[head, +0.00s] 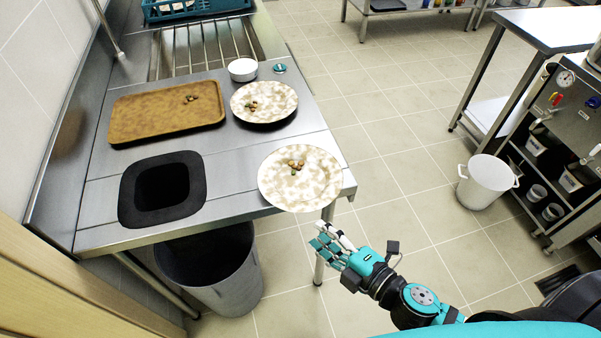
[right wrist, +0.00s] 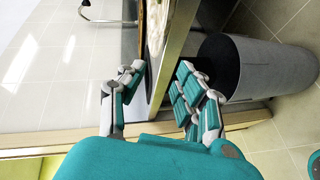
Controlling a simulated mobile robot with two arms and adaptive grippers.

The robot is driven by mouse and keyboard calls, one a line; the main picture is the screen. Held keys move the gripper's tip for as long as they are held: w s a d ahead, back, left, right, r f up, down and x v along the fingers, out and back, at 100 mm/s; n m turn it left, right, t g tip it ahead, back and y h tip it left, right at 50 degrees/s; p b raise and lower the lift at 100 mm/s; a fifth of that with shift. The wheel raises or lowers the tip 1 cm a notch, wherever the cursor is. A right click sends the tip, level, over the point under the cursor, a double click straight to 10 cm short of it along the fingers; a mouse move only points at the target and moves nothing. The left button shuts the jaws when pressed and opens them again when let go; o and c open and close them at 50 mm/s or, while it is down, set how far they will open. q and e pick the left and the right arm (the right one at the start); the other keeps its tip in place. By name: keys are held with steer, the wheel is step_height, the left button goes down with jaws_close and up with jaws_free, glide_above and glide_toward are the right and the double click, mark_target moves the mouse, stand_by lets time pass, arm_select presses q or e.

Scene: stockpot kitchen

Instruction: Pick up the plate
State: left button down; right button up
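A round, cream-and-brown mottled plate (head: 318,188) lies at the counter's front right corner, its near rim overhanging the edge. Scraps of food sit on it. A second similar plate (head: 275,105) with scraps lies farther back. My right gripper (head: 327,240), teal and grey, is just off the counter's edge, close to the near plate's rim. In the right wrist view its fingers (right wrist: 158,92) are spread apart with nothing held between them. A strip of plate (right wrist: 156,30) shows ahead beside the counter edge. My left gripper is out of view.
The steel counter (head: 245,200) has a round-cornered black-rimmed waste opening (head: 188,203), a brown tray (head: 150,115) and a white bowl (head: 242,69). A grey bin (head: 225,285) stands under the counter. A white pot (head: 485,182) is on the floor at right. Open tiled floor lies between.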

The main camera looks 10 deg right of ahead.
mark_target(295, 211)
steer(key=p+x, duration=0.1)
steer(key=x, duration=0.2)
steer(key=p+x, duration=0.1)
steer(key=x, duration=0.2)
steer(key=p+x, duration=0.1)
steer(key=x, duration=0.2)
steer(key=shift+w+r, duration=0.2)
steer(key=shift+r, duration=0.05)
steer(key=shift+w+a+f, duration=0.15)
steer(key=shift+w+f, duration=0.05)
steer(key=shift+w, duration=0.15)
steer(key=shift+s, duration=0.1)
steer(key=shift+c, duration=1.1)
jaws_close()
steer(key=shift+r, duration=0.1)
